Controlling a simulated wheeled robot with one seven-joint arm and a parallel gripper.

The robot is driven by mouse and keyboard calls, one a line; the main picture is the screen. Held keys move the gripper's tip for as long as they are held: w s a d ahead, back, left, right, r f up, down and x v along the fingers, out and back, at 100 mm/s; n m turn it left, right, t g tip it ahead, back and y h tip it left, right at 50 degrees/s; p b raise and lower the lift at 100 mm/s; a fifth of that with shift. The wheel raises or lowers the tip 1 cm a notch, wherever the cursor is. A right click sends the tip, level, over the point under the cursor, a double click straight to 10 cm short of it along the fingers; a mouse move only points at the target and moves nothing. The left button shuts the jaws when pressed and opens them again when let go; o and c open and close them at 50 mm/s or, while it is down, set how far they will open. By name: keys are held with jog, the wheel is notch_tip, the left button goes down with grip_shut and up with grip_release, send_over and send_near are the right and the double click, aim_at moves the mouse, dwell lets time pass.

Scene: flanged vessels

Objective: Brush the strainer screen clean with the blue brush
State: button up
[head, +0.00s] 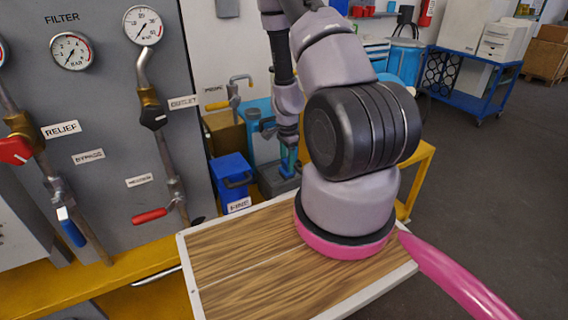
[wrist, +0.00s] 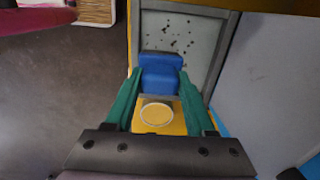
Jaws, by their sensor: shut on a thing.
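My gripper (head: 288,165) points down over a grey tray-like holder at the back of the bench, partly hidden by my arm. In the wrist view its green fingers (wrist: 158,92) are shut on the blue brush (wrist: 162,72). The strainer screen (wrist: 176,36) shows beyond the brush as a pale panel with several dark specks, set in a grey frame (wrist: 222,50). The brush overlaps the screen's lower part in the wrist view; I cannot tell whether it touches. The screen's face is not clear in the head view.
A blue box labelled FINE (head: 232,182) stands left of my gripper. A grey panel (head: 110,110) with gauges, valves and pipes fills the left. A wooden-topped surface (head: 240,262) in front is clear. A blue cart (head: 470,85) stands at the back right.

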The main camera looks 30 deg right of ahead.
jog(key=shift+d, duration=1.35)
jog(key=shift+a+f, duration=0.1)
jog(key=shift+a, duration=1.85)
jog(key=shift+c, duration=0.6)
jog(key=shift+a, duration=0.1)
jog(key=shift+s+a, duration=0.15)
jog(key=shift+a, duration=1.7)
jog(key=shift+d, duration=0.15)
